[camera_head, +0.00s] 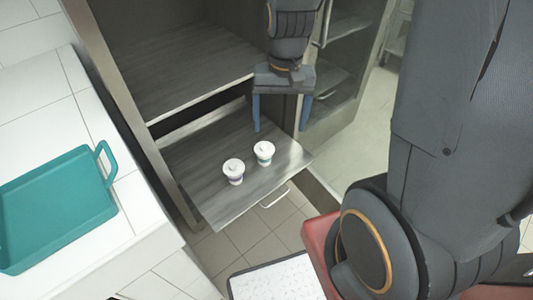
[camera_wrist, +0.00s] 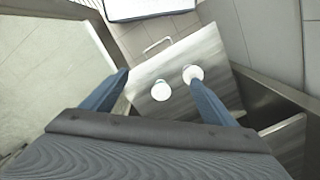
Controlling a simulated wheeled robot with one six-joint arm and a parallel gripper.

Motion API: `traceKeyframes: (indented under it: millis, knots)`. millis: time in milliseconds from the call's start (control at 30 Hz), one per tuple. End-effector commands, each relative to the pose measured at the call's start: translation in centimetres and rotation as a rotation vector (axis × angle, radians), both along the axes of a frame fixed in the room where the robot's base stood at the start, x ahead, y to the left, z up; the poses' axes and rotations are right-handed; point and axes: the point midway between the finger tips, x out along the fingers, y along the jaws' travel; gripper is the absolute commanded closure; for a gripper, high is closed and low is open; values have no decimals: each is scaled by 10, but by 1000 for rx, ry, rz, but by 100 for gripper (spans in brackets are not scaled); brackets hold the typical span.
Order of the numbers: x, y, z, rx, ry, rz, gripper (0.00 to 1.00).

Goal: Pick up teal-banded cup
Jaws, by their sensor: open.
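The teal-banded cup (camera_head: 264,155) is white with a lid. It stands upright on the grey pulled-out shelf (camera_head: 215,205). A similar white cup with a purple band (camera_head: 234,174) stands just to its left in the head view. In the wrist view the teal-banded cup (camera_wrist: 160,91) looks to be the left one, and the purple-banded cup (camera_wrist: 193,73) the right one, close to a fingertip in the picture. My gripper (camera_head: 280,128) is open and empty, with blue fingers pointing down, above and behind the cups. Its fingers (camera_wrist: 158,80) show spread in the wrist view.
A teal tray (camera_head: 55,210) lies on the white tiled counter at left. The shelf slides from a cabinet with another grey shelf (camera_head: 180,70) above it. A cabinet side stands close to the right of my gripper. A metal handle (camera_head: 273,197) is on the shelf front.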

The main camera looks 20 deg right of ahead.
Motion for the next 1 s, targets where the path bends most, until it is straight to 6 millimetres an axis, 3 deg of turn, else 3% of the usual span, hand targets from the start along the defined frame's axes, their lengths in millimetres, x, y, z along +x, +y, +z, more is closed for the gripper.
traceKeyframes:
  millis: [200, 500, 800, 1000]
  knots:
    - [57, -3, -49, 19, 27, -240, 20]
    - [119, -8, -134, 36, 63, -570, 20]
    - [152, -14, -212, 42, 90, -827, 20]
    - [158, -14, -233, 42, 97, -891, 20]
